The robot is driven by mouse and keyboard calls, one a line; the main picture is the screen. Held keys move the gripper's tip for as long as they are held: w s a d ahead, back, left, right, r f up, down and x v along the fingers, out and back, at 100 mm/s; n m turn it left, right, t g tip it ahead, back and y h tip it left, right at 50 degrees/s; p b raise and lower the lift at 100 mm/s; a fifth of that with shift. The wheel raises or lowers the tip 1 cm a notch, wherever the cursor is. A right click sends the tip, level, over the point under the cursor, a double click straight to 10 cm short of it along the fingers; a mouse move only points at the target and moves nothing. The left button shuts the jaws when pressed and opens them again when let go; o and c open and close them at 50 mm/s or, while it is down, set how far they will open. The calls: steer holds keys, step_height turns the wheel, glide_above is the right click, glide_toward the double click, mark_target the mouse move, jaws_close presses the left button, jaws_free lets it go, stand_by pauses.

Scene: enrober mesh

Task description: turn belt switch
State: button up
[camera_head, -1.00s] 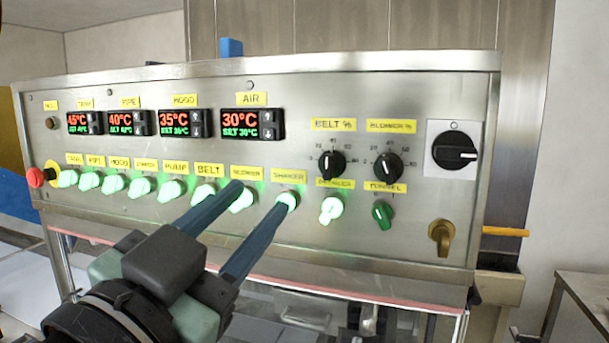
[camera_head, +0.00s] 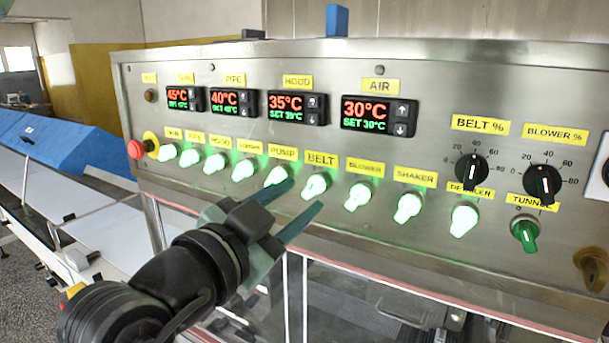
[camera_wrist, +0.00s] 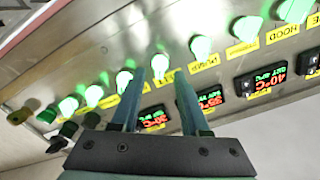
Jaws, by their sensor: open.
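The belt switch (camera_head: 314,186) is a glowing green-white knob below the yellow BELT label (camera_head: 321,159) on the steel control panel. My gripper (camera_head: 305,194) is open, its two blue-grey fingers pointing at the panel, with the tips on either side of this knob in the picture. In the wrist view the belt switch (camera_wrist: 159,65) glows just ahead of and between the open fingertips (camera_wrist: 158,80). I cannot tell whether the fingers touch it. Nothing is held.
The lit pump switch (camera_head: 277,175) and blower switch (camera_head: 358,196) flank it closely. A red emergency button (camera_head: 137,149) is at the panel's left end. Dark BELT % (camera_head: 471,168) and BLOWER % (camera_head: 542,184) dials and a green tunnel switch (camera_head: 524,232) are to the right.

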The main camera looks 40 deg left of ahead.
mark_target(313, 187)
steer(key=shift+p+x, duration=0.35)
steer(key=shift+x, duration=0.7)
steer(key=shift+w+a, duration=0.15)
steer(key=shift+w, duration=0.25)
steer(key=shift+c, duration=0.3)
jaws_close()
